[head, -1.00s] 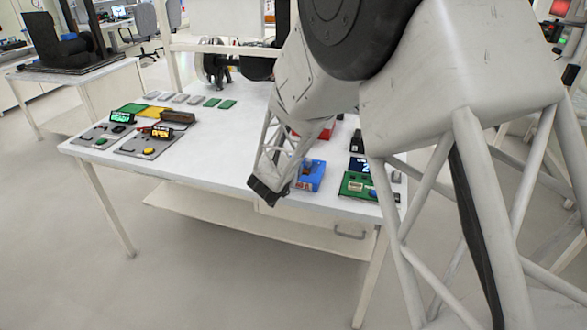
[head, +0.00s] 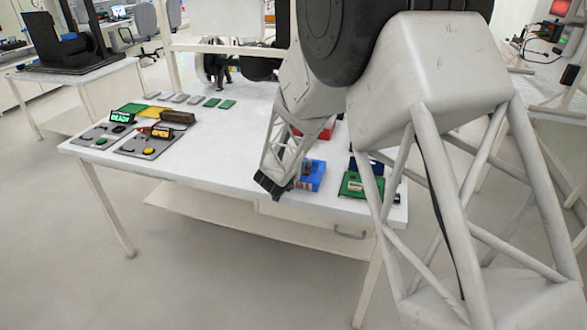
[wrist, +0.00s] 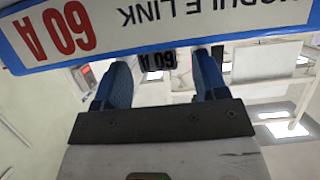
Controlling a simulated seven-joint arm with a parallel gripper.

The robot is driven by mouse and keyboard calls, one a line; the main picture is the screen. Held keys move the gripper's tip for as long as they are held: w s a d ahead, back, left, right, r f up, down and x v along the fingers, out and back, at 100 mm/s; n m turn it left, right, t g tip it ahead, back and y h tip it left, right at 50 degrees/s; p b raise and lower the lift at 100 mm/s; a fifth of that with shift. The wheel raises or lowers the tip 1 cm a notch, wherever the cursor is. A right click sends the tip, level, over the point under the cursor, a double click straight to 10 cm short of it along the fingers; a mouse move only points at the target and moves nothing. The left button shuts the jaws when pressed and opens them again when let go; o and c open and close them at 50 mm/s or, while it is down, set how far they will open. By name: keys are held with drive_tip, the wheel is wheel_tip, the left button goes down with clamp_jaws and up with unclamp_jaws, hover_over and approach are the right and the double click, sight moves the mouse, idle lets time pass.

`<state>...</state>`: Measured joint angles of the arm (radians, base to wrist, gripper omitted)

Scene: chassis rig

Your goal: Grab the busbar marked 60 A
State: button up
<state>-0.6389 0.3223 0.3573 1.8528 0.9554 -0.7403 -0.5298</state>
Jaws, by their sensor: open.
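In the wrist view my gripper (wrist: 161,85) is open, with two blue fingers standing apart. A white label with a blue edge, reading MODULE LINK 60 A (wrist: 150,28), fills the top, also upside down. In the head view the dark end of my arm (head: 272,186) is at the table's front edge, just left of a blue box (head: 312,175). The fingers cannot be made out there.
A green block (head: 352,186) lies right of the blue box, partly behind my arm. A red block (head: 325,132) is farther back. The white table (head: 215,150) is clear in the middle.

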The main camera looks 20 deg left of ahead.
drive_tip(key=shift+c, duration=0.3)
drive_tip(key=c, duration=1)
drive_tip(key=shift+r, duration=0.75)
wheel_tip(320, 180, up, 2)
drive_tip(key=shift+r, duration=0.1)
drive_tip(key=s+d, duration=0.4)
drive_tip(key=s, duration=0.3)
drive_tip(key=s+d+r, duration=0.1)
drive_tip(key=s+d, duration=0.3)
drive_tip(key=s, duration=0.3)
drive_tip(key=shift+r, duration=0.15)
